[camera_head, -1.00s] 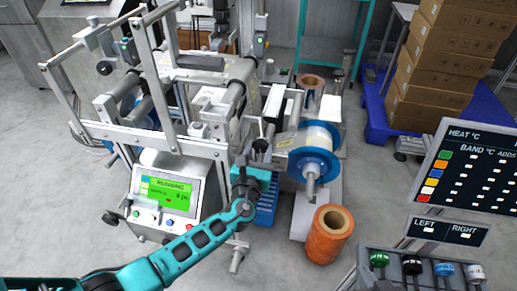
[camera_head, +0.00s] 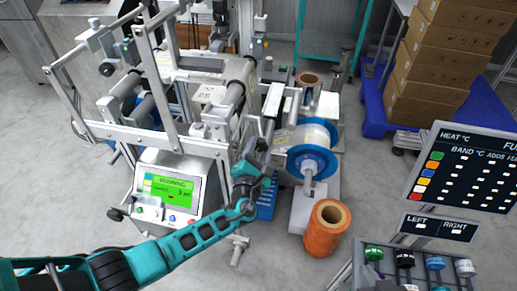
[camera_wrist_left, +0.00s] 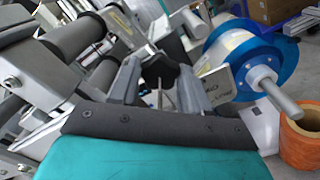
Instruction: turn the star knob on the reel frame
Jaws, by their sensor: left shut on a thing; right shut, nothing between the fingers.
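The black star knob (camera_wrist_left: 160,74) is on the reel frame, between the two grey fingers of my left gripper (camera_wrist_left: 155,85) in the left wrist view. The fingers are shut on it. In the head view my left gripper (camera_head: 263,158) is at the reel frame (camera_head: 235,135), just left of the blue-flanged reel, and mostly hides the knob. My right gripper is not in view.
The blue-flanged reel (camera_head: 313,147) with its protruding shaft is close to the right of my left gripper. An orange roll (camera_head: 324,240) stands below it. A control box with a green screen (camera_head: 172,192) is at the left. A display panel (camera_head: 466,165) is at the right.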

